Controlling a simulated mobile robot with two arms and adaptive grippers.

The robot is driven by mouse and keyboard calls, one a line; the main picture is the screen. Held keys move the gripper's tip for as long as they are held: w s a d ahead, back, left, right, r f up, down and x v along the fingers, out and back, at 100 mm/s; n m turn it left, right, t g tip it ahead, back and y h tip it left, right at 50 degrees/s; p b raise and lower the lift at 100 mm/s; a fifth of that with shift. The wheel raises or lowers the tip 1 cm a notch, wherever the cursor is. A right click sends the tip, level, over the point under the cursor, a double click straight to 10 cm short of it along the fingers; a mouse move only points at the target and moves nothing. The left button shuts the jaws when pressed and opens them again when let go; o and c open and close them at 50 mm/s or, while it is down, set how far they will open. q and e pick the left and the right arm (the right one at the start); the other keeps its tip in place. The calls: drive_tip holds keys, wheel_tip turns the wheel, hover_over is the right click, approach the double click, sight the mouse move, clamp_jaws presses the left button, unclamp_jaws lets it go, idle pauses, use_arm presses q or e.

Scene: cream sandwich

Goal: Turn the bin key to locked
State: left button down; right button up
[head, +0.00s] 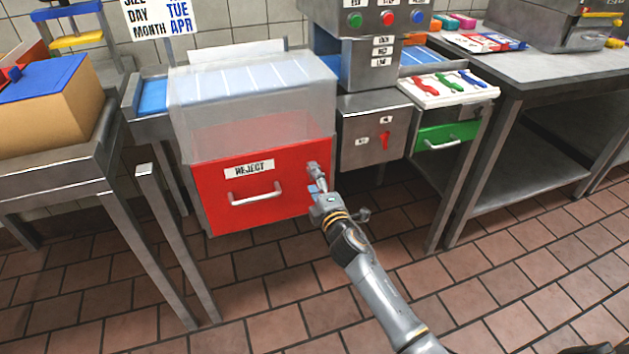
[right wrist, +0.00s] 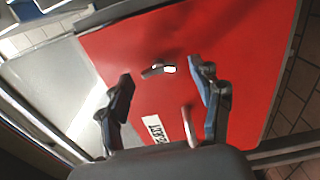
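The red reject bin (head: 225,205) has a "REJECT" label and a metal handle on its front. A small metal key (head: 312,169) sticks out near the upper right of that front. My right gripper (head: 317,187) is just below and in front of the key. In the right wrist view the key (right wrist: 158,69) appears between and beyond the two open fingers of the gripper (right wrist: 163,82), and neither finger visibly touches it. I cannot read the key's lock setting. My left gripper is not in view.
A clear cover (head: 250,125) stands above the bin. A grey box with a red switch (head: 384,140) and a green drawer (head: 447,136) are to the right. A metal table with a cardboard box (head: 50,115) is at left. The tiled floor in front is clear.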

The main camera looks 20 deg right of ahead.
drive_tip(key=s, duration=1.2)
drive_tip(key=shift+d, duration=0.2)
